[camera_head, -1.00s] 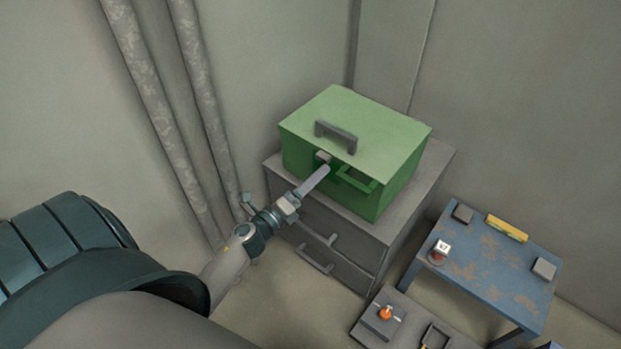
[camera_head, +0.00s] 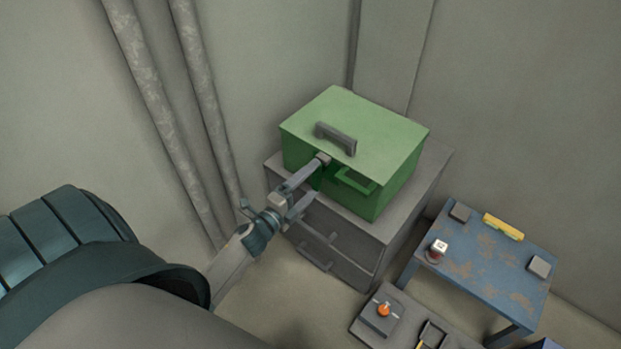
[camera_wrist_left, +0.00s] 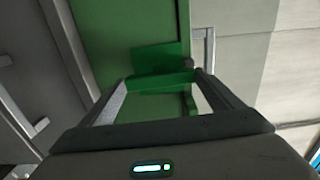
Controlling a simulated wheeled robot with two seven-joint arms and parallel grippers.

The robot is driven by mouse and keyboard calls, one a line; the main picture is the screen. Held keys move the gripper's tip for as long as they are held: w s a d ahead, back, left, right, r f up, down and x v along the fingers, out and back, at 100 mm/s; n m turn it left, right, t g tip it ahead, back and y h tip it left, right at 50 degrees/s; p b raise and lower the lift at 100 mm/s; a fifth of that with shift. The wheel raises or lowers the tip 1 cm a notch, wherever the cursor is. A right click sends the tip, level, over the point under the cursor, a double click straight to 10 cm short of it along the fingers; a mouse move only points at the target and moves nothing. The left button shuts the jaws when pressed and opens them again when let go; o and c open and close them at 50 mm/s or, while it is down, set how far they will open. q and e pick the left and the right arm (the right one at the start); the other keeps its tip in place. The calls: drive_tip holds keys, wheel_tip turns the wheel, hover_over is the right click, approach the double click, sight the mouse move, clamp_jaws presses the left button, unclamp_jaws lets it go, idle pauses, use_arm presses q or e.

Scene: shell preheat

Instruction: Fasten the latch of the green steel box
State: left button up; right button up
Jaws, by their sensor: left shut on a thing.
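The green steel box (camera_head: 375,125) sits on a grey drawer cabinet, its lid down, with a grey handle (camera_head: 336,138) on top. A small grey block (camera_head: 322,158) is at the lid's front edge. A green loop (camera_head: 352,184) stands out from the front. My left gripper (camera_head: 315,178) is at the box front, below the grey block. In the left wrist view its fingers (camera_wrist_left: 168,92) stand well apart, with a green bar-like latch part (camera_wrist_left: 160,82) across between them; exact contact is hard to see. My right gripper is not in view.
The grey cabinet (camera_head: 395,225) has drawer handles below the box. A worn blue table (camera_head: 490,265) with small items stands to the right. A low grey surface (camera_head: 372,325) with an orange knob is in front.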

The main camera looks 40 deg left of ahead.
use_arm(q)
drive_tip(key=o, duration=0.9)
drive_tip(key=shift+s, duration=0.1)
drive_tip(key=shift+s+f, duration=0.1)
drive_tip(key=shift+s, duration=0.45)
drive_tip(key=s, duration=0.5)
drive_tip(key=s+a+b, duration=0.1)
drive_tip(key=s, duration=0.4)
drive_tip(key=s+b, duration=0.1)
drive_tip(key=s, duration=0.5)
drive_tip(key=shift+a, duration=0.15)
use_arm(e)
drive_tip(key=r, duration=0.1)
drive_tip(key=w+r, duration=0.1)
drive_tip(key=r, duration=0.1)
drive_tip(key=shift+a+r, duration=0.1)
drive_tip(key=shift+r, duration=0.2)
